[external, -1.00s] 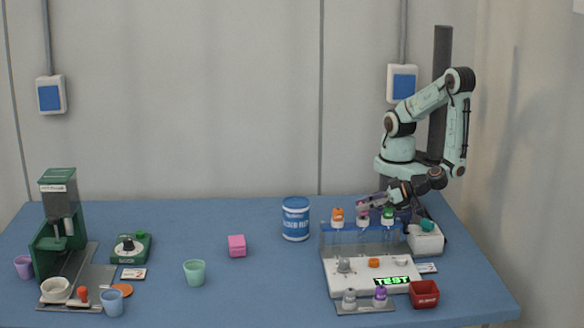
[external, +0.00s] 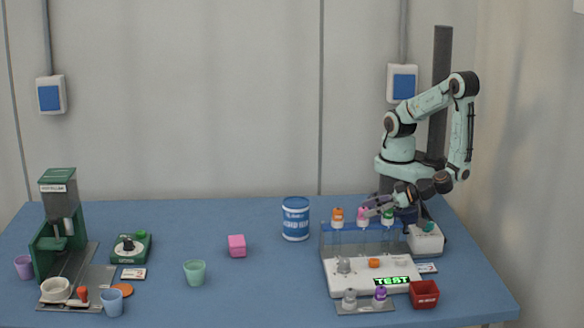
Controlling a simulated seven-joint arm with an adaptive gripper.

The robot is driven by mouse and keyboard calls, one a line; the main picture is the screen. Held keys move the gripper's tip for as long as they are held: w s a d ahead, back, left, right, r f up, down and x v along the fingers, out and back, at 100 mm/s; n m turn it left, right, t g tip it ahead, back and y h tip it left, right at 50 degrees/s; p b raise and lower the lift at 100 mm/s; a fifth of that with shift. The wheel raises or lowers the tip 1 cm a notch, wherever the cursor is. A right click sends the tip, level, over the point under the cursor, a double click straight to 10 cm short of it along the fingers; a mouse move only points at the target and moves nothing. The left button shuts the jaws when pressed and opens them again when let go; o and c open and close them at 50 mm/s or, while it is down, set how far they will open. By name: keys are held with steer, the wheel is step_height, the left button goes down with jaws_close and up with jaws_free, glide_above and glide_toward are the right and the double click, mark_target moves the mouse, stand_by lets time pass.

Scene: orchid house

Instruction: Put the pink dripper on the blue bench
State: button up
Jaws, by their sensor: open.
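The pink dripper (external: 363,216) stands upright in a clear rack (external: 340,241) with a blue top, between an orange-capped dripper (external: 337,217) and a green-capped one (external: 388,217). My gripper (external: 371,206) is open, beside and slightly above the pink dripper, reaching in from the right. Its fingers partly overlap the dripper in this view, and I cannot tell whether they touch it. The blue bench (external: 265,285) is the broad tabletop under everything.
A white tester (external: 345,285) with a lit green display stands before the rack, with a red box (external: 424,294) to its right. A blue-and-white tin (external: 296,219) stands left of the rack. A pink cube (external: 237,246) and green cup (external: 195,273) lie further left. Bare bench lies between.

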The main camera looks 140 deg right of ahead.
steer(key=v, duration=0.5)
steer(key=shift+s+a, duration=0.1)
steer(key=d+g, duration=0.1)
steer(key=d+r+g, duration=0.1)
steer(key=d+g, duration=0.1)
steer(key=shift+s+g+y, duration=0.1)
steer(key=shift+g+y, duration=0.2)
steer(key=s+d+r+n+g+y, duration=0.4)
steer(key=s+d+r+n+y, duration=0.2)
steer(key=s+r+n+y, duration=0.2)
step_height(320, 180, up, 2)
steer(key=n+y, duration=0.2)
steer(key=n, duration=0.1)
steer(key=shift+g+y, duration=0.3)
steer(key=shift+o, duration=0.5)
steer(key=shift+s+r+n, duration=0.2)
steer(key=shift+s+n, duration=0.05)
steer(key=shift+n, duration=0.25)
